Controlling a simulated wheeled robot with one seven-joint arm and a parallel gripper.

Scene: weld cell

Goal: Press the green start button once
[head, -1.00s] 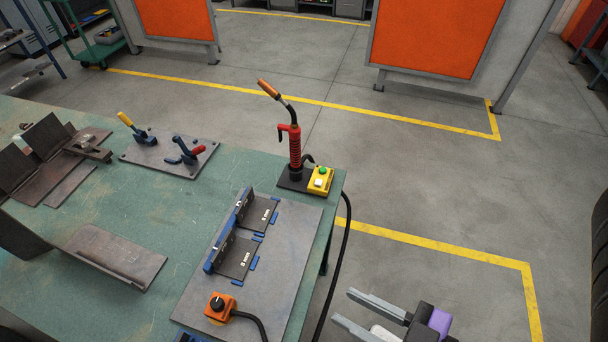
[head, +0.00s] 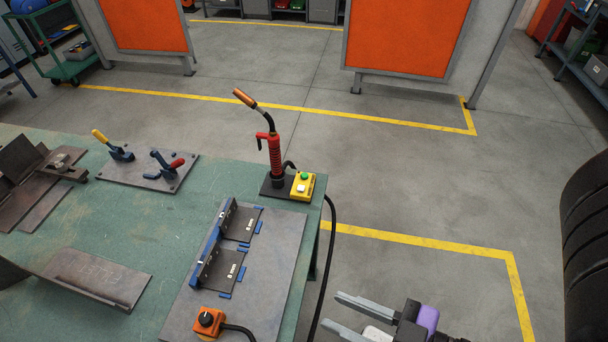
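The green start button (head: 304,176) sits on a small yellow box (head: 308,192) at the right far corner of the green table, with a white button (head: 301,188) in front of it. The box is beside the black base of the red welding torch stand. My gripper (head: 352,314) is at the bottom right, over the floor beyond the table's right edge. Its two grey fingers point left and are apart, with nothing visible between them. It is well away from the box.
The welding torch (head: 274,150) stands upright just left of the box. A cable (head: 327,260) hangs along the table edge. A fixture plate (head: 257,282) with an orange knob box (head: 208,321) lies nearer. Clamps (head: 150,171) and steel plates (head: 97,277) occupy the table's left (head: 165,238).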

